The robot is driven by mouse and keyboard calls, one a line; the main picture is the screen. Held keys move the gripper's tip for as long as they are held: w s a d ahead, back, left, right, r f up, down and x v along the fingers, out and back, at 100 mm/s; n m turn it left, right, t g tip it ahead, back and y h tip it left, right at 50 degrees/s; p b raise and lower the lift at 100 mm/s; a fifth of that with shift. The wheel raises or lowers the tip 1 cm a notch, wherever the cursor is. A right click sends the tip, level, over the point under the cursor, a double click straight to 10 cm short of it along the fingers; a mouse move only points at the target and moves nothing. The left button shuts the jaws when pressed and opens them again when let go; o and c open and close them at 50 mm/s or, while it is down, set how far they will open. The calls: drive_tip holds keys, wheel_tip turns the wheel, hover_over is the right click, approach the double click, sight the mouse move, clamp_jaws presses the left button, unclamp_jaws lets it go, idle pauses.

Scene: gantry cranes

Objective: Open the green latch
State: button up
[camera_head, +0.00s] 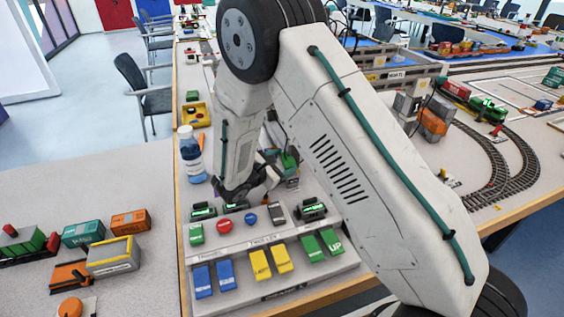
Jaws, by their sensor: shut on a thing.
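The control panel (335,268) on the table's near end carries a row of small dark housings with green tops at its back. One green-topped housing (203,212) is at the left and another (313,210) at the right. Between them, a green latch (237,207) sits right below my gripper (236,194). My gripper points down and appears shut on this latch; its fingertips and the contact are small and partly hidden by my arm. I cannot tell the latch's exact position.
A water bottle (190,155) stands left of my gripper. Blue, yellow and green pads fill the panel's front. Toy wagons (83,233) stand at left; curved track (490,170) lies right.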

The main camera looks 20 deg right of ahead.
drive_tip(key=shift+s+r+m+t+h, duration=0.1)
drive_tip(key=shift+s+m+t+h, duration=0.2)
drive_tip(key=shift+m, duration=0.25)
drive_tip(key=shift+s+r+m+t+h, duration=0.15)
drive_tip(key=shift+m+t+h, duration=0.2)
drive_tip(key=shift+m, duration=0.2)
drive_tip(key=shift+f, duration=0.1)
drive_tip(key=o, duration=1)
drive_tip(key=shift+c, duration=0.2)
